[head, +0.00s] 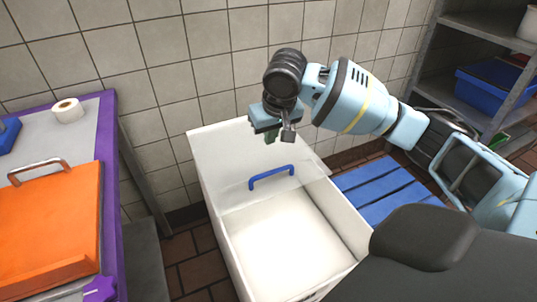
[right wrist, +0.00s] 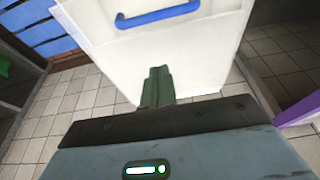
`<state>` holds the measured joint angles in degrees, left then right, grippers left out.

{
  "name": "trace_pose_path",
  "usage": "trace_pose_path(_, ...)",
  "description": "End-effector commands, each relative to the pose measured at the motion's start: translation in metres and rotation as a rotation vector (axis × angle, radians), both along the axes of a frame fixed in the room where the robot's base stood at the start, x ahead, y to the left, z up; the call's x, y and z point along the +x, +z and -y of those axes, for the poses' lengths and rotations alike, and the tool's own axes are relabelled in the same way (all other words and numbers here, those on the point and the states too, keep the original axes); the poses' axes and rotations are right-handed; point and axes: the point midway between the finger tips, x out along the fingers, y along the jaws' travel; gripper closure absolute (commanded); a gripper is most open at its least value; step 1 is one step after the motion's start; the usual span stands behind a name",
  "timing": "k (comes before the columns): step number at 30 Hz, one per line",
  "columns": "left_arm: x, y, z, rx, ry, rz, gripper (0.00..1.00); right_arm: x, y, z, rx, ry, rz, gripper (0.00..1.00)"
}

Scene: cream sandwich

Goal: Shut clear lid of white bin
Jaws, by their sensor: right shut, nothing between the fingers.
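The white bin (head: 353,222) stands on the floor in the middle of the head view, its pale inside showing at the front. Its clear lid (head: 232,165) is at the back part, with a blue handle (head: 271,176) near its front edge. Whether the lid lies flat or tilts up is hard to tell. In the right wrist view the blue handle (right wrist: 158,13) shows at the top, on a pale panel. My right gripper (head: 275,134) is above and behind the handle, apart from it. Its green fingers (right wrist: 158,82) are shut and empty. My left gripper is out of view.
A purple-edged table (head: 108,165) at left holds an orange lidded box (head: 52,220) and a tape roll (head: 67,110). A tiled wall is close behind the bin. Blue slats (head: 385,190) lie right of it, and a shelf with a blue crate (head: 490,88) stands far right.

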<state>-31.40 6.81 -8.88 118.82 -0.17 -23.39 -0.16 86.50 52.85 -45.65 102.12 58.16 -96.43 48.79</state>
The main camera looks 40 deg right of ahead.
Motion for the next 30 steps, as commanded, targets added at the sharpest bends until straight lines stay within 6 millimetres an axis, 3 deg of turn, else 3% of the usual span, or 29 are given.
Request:
trace_pose_path(19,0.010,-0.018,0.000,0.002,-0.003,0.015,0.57,0.029,-0.098,0.007,-0.001,0.002,-0.004,1.00)
trace_pose_path(30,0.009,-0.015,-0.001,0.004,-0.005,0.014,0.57,-0.005,-0.086,-0.001,-0.002,0.003,0.000,1.00)
